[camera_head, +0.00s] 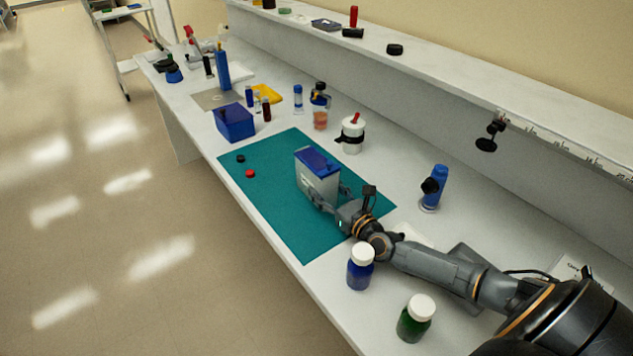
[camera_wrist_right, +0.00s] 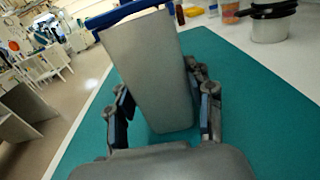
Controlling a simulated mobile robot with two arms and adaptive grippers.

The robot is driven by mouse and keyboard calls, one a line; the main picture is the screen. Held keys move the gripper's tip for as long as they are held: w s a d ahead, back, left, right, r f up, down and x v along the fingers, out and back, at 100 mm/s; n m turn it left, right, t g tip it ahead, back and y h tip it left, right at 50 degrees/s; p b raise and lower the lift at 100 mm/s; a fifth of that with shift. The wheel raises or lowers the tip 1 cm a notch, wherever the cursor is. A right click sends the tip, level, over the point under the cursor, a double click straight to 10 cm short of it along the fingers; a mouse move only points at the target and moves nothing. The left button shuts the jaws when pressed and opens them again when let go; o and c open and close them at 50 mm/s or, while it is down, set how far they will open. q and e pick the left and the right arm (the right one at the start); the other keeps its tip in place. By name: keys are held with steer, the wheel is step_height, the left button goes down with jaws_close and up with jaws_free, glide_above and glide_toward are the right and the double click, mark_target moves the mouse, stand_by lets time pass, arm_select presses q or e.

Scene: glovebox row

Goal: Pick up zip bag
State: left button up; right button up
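What I take for the zip bag (camera_head: 318,178) is a pale grey, box-shaped thing with a blue top. It stands upright on the teal mat (camera_head: 272,218). My right gripper (camera_head: 333,197) is low at its near side, with a finger on either side of it. In the right wrist view the grey face of the bag (camera_wrist_right: 152,75) fills the space between the fingers of the right gripper (camera_wrist_right: 158,95), and its blue top edge shows above. I cannot tell whether the fingers press on it. My left gripper is out of view.
A blue box (camera_head: 234,123) is beyond the mat. A white pot (camera_head: 352,135) and a blue device (camera_head: 434,188) stand towards the wall. The mat's front half is mostly clear.

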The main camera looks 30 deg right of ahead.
mark_target(332, 164)
steer(key=shift+c, duration=1.2)
step_height(332, 164, up, 10)
steer(key=p, duration=0.5)
steer(key=shift+f, duration=0.15)
steer(key=shift+f+b, duration=3.2)
steer(key=shift+f, duration=0.3)
steer(key=shift+f+b, duration=1.25)
steer(key=shift+f, duration=0.1)
steer(key=o, duration=1.3)
steer(key=shift+o, duration=0.2)
